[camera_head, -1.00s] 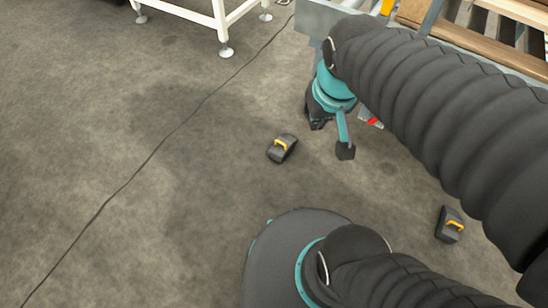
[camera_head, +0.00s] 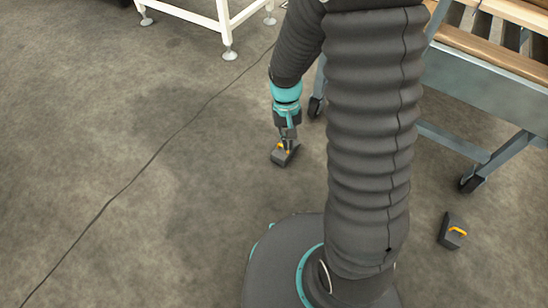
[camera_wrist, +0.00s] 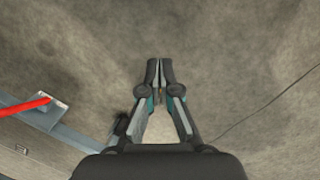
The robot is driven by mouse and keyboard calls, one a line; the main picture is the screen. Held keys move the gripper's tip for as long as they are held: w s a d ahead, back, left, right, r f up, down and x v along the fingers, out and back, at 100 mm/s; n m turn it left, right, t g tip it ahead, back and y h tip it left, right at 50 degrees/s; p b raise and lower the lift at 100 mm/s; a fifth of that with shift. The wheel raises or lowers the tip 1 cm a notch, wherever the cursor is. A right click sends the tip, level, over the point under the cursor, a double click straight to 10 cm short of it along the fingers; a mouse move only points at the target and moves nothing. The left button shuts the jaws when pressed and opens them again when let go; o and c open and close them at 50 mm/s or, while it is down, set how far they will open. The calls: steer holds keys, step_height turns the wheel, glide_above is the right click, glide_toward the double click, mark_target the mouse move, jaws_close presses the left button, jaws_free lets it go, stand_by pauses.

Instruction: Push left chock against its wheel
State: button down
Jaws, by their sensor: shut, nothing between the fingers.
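The left chock (camera_head: 281,157), dark with a yellow handle, lies on the floor left of the cart. My gripper (camera_head: 288,148) is shut and points down at the chock, overlapping its handle in the head view; I cannot tell whether they touch. In the wrist view the shut fingertips (camera_wrist: 160,68) hide most of what lies below them, and the chock does not show clearly. The cart's left wheel (camera_head: 316,107) is up and to the right of the chock, with bare floor between them.
The right chock (camera_head: 453,231) lies on the floor apart from the cart's right wheel (camera_head: 469,184). The grey cart (camera_head: 485,90) carries wooden boards. A white frame (camera_head: 224,22) stands at the back. A red lever (camera_wrist: 25,107) shows in the wrist view. Floor left is clear.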

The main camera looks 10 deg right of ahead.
steer(key=w+a+f+m, duration=0.1)
steer(key=w+f+m, duration=0.1)
steer(key=f, duration=1.1)
steer(key=w+a+f+m, duration=0.2)
steer(key=f, duration=1.1)
steer(key=m+t, duration=0.2)
steer(key=m, duration=0.2)
glide_toward(275, 166)
steer(key=s+a+r, duration=0.3)
steer(key=f, duration=1)
steer(key=shift+s+d+b, duration=0.15)
steer(key=shift+s+b, duration=0.1)
steer(key=shift+b, duration=0.1)
steer(key=shift+w+d+f, duration=0.15)
steer(key=shift+w+d, duration=0.9)
steer(key=shift+w, duration=0.1)
steer(key=shift+w+d, duration=0.35)
steer(key=shift+w, duration=0.1)
